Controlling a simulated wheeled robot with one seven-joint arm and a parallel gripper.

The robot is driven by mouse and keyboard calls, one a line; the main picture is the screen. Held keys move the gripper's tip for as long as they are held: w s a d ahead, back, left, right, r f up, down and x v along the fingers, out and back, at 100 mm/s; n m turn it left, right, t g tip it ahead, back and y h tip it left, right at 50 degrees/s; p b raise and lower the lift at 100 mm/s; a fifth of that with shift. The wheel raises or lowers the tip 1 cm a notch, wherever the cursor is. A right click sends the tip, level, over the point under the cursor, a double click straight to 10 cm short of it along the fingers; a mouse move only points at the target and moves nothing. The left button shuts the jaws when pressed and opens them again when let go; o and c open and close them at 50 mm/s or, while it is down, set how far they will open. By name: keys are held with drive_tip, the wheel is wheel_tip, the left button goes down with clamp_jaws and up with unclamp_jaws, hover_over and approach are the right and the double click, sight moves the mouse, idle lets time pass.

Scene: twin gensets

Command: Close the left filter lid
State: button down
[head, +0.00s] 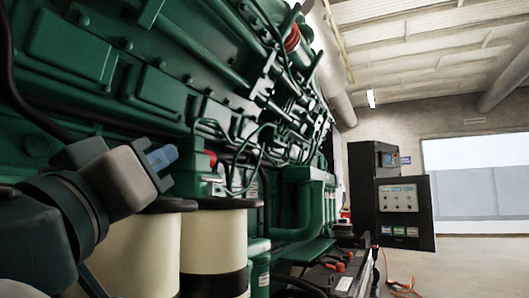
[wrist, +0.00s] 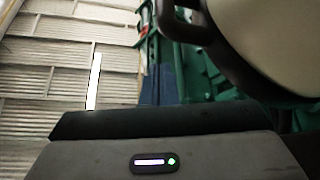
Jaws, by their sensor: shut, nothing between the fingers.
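Two cream filter canisters stand at the lower left of the head view, against the green engine. The left canister (head: 139,262) has a dark rim or lid (head: 172,205) at its top, partly hidden by my arm. I cannot tell how far its lid is open. The right canister (head: 212,248) has a dark flat top (head: 232,203). My gripper (head: 162,157), with a blue tip, is shut and empty, above the left canister's top in the picture. Contact cannot be told. A cream canister (wrist: 270,38) with a dark rim (wrist: 180,24) fills the wrist view's upper right.
The green engine (head: 160,85) with pipes and hoses rises close behind the canisters. A black control cabinet (head: 402,208) stands farther back at the right. A battery (head: 342,282) and orange cables (head: 400,287) lie low at the right. Floor farther right looks clear.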

sight(159, 206)
drive_tip(key=shift+s+d+f+m+h+b, duration=0.15)
drive_tip(key=shift+f+m+h, duration=0.15)
drive_tip(key=shift+f, duration=0.5)
drive_tip(key=shift+w+d+f+m+h+b, duration=0.15)
drive_tip(key=shift+f+m+h, duration=0.15)
drive_tip(key=shift+f, duration=0.5)
drive_tip(key=shift+s+d+f+m+h, duration=0.2)
drive_tip(key=shift+f+m, duration=0.2)
drive_tip(key=shift+f, duration=0.4)
